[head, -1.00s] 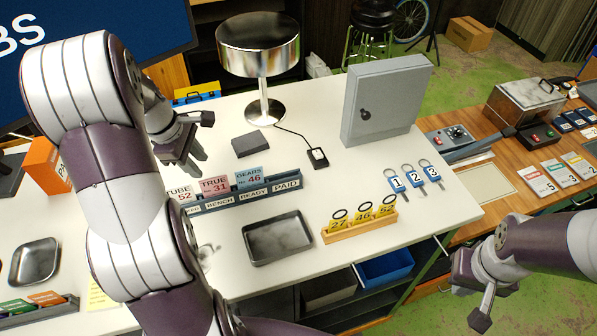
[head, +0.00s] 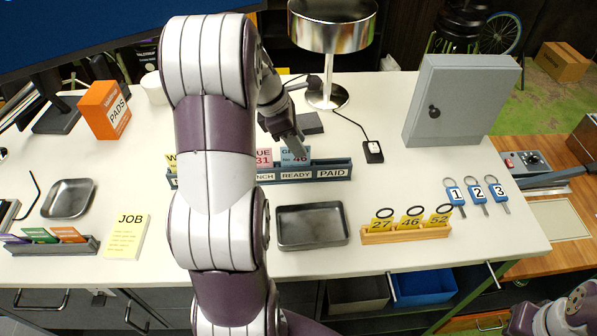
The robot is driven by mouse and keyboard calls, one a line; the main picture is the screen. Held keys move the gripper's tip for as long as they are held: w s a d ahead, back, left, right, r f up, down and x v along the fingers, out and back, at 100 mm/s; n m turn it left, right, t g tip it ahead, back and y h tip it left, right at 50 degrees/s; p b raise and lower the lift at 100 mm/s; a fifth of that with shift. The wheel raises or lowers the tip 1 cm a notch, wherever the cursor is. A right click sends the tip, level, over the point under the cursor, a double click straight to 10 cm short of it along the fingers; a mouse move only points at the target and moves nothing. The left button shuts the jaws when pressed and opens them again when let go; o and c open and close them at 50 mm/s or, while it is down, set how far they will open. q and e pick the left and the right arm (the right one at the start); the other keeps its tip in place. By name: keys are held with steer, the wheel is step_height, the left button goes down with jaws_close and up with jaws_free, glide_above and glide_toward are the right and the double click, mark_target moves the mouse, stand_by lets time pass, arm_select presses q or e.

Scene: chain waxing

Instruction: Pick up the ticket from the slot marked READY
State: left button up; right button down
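The blue ticket (head: 296,153), reading GEARS No 46, stands upright in the slot marked READY of the grey ticket rack (head: 318,174). My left gripper (head: 291,142) points down at this ticket and overlaps its upper part. Whether its fingers touch the ticket, and how wide they are apart, I cannot tell. A pink ticket (head: 263,158) ending in 31 stands just left of it, partly behind my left arm. A yellow ticket (head: 172,162) shows at the rack's left end. The PAID slot looks empty. Of my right gripper, only a part shows at the bottom right edge; its fingers are cut off.
In front of the rack lies an empty metal tray (head: 312,226). A wooden holder with yellow number tags (head: 406,232) and blue key tags (head: 472,193) are to the right. A round chrome lamp (head: 331,38) and a grey cabinet (head: 460,100) stand behind. A JOB card (head: 124,238) lies left.

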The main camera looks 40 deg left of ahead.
mark_target(296, 162)
arm_select(q)
steer(key=f, duration=0.1)
steer(key=f+p, duration=0.1)
steer(key=f, duration=0.1)
steer(key=shift+s+d+f, duration=0.2)
steer(key=shift+d, duration=0.05)
steer(key=shift+f, duration=0.15)
steer(key=shift+w, duration=0.15)
steer(key=shift+d, duration=0.15)
steer(key=shift+c, duration=1.2)
jaws_close()
